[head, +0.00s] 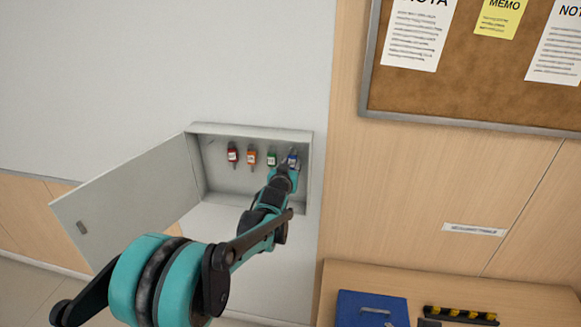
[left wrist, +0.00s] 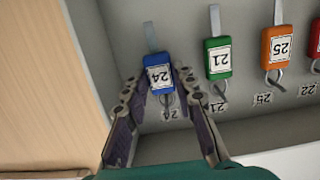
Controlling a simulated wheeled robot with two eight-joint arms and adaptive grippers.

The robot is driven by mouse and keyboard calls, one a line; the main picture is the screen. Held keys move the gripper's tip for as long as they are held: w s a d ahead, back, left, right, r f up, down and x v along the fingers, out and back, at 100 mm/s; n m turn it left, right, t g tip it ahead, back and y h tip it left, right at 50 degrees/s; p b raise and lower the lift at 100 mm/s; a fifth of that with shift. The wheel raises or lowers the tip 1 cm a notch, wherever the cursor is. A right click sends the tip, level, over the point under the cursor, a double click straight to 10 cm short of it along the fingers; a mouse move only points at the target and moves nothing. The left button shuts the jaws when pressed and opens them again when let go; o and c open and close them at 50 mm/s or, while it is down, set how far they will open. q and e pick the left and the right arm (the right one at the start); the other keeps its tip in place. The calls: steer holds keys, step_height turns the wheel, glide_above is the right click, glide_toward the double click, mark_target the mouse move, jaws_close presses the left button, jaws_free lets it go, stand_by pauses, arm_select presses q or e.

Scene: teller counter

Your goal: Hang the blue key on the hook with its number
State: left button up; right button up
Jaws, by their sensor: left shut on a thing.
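The blue key (head: 292,157) is at the right end of the row inside the open wall cabinet (head: 309,165). In the left wrist view the blue key's tag (left wrist: 158,75) reads 24, with a light strap at its top. My left gripper (left wrist: 156,88) is shut on the blue key, a finger on each side of the tag. The same gripper (head: 286,171) reaches into the cabinet in the head view. A small label (left wrist: 169,113) beside the blue key seems to read 24. The hook itself is too small to make out. My right gripper is not in view.
A green key (left wrist: 218,58) tagged 21 hangs beside the blue one, then an orange key (left wrist: 276,48) tagged 25 and a red key (head: 232,155). The cabinet door (head: 125,205) stands open to the left.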

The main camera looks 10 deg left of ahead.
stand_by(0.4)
arm_select(q)
steer(key=o, duration=1.1)
steer(key=shift+c, duration=0.2)
steer(key=v, duration=1.2)
steer(key=s+a+f+g+b, duration=0.2)
steer(key=s+f+g+b, duration=0.6)
steer(key=s+f+b, duration=0.9)
steer(key=s+f, duration=1.2)
steer(key=s, duration=0.3)
steer(key=shift+s+g, duration=0.25)
steer(key=shift+g, duration=0.05)
steer(key=shift+r, duration=0.1)
